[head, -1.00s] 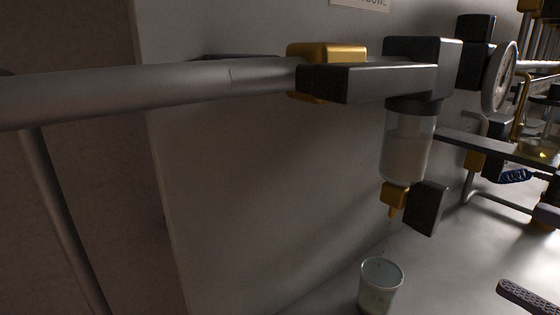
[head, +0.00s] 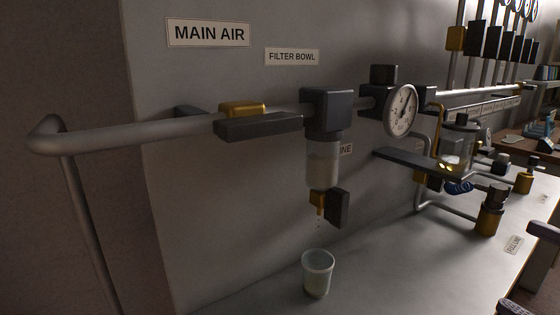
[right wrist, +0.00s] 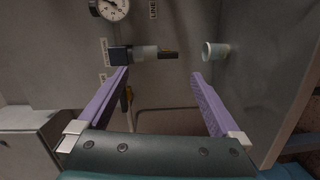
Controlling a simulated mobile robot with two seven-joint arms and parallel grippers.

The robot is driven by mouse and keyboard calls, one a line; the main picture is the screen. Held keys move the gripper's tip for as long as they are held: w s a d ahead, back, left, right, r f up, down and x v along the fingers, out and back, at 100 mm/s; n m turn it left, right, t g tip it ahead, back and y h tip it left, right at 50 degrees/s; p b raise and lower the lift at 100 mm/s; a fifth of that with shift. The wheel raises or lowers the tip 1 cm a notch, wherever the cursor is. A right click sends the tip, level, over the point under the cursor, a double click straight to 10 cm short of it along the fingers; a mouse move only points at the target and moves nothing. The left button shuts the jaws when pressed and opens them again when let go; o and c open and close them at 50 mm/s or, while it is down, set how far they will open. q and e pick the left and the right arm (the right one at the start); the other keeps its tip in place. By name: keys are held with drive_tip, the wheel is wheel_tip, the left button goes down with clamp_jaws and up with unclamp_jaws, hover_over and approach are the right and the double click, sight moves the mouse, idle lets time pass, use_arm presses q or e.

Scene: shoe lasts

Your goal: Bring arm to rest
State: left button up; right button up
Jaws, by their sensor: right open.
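My right gripper (head: 518,267) shows only at the lower right edge of the head view, its two fingers apart with nothing between them. In the right wrist view its purple fingers (right wrist: 160,76) are spread and empty. Beyond them, apart from the fingers, are the filter bowl (right wrist: 145,52) and a cup (right wrist: 215,51), both lying sideways in that picture. In the head view the clear filter bowl (head: 322,165) hangs from the pipe. A cup (head: 318,274) with some liquid stands below its brass drain. My left gripper is out of view.
A main air valve with a black lever (head: 258,126) lies along the pipe (head: 140,134). A dial gauge (head: 402,110), a black bar (head: 415,164) and more pipework stick out from the wall at the right. The bench (head: 400,270) between cup and gripper is clear.

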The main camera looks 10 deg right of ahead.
wheel_tip(320, 180, up, 16)
drive_tip(key=m+g+h+p, duration=0.55)
drive_tip(key=m+p, duration=0.55)
drive_tip(key=p, duration=1)
drive_tip(key=s+a+r+m+g+p, duration=0.3)
drive_tip(key=s+a+r+g+p, duration=0.1)
drive_tip(key=r+p, duration=0.4)
drive_tip(key=s+a+r+m+g+y+p, duration=0.1)
drive_tip(key=s+a+r+m+g+p, duration=0.2)
drive_tip(key=s+a+r+p, duration=0.3)
drive_tip(key=a+r+p, duration=0.1)
drive_tip(key=p, duration=0.3)
drive_tip(key=shift+s+a+r+m+g+p, duration=0.25)
drive_tip(key=shift+s+r+m+g+p, duration=0.05)
drive_tip(key=shift+r+g, duration=0.1)
drive_tip(key=shift+y, duration=0.25)
drive_tip(key=shift+s+d, duration=0.1)
